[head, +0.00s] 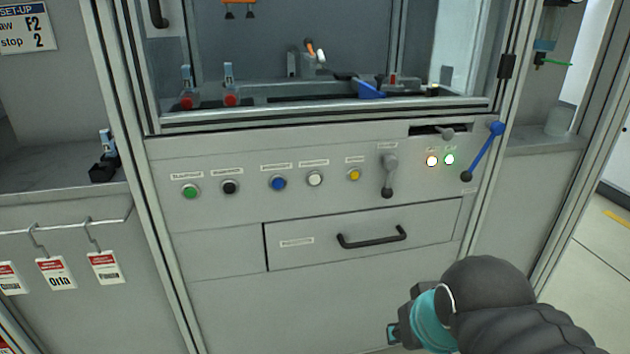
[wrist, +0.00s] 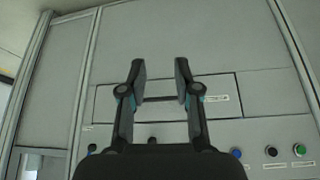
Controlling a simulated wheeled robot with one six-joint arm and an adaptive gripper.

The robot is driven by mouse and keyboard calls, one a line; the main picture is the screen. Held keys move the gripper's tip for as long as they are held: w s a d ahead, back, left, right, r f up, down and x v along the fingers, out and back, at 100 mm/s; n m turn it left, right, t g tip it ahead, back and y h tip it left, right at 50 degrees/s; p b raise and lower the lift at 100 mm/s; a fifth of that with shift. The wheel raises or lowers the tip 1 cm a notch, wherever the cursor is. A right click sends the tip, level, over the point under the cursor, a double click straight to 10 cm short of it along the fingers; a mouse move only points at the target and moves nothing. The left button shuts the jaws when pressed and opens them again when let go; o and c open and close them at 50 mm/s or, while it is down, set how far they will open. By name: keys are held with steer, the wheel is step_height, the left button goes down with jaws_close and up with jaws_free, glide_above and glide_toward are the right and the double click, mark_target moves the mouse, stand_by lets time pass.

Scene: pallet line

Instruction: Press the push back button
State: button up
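A row of round buttons is on the grey control panel (head: 330,160) in the head view: green (head: 190,191), black (head: 230,187), blue (head: 278,183), white (head: 315,179) and yellow (head: 353,174). Each has a small label above it, too small to read, so I cannot tell which one is push back. My gripper (head: 398,333) is at the lower right, apart from the panel and below the row. In the wrist view, which is upside down, my gripper (wrist: 160,75) is open and empty, with green (wrist: 299,149), black (wrist: 270,151) and blue (wrist: 236,154) buttons at right.
A drawer (head: 340,258) with a black handle (head: 372,237) is below the buttons. A grey-black lever (head: 388,176), two lit lamps (head: 440,160) and a blue lever (head: 484,150) are to the right of the yellow button. Tags (head: 55,273) hang at the left.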

jaws_close()
stand_by(1.0)
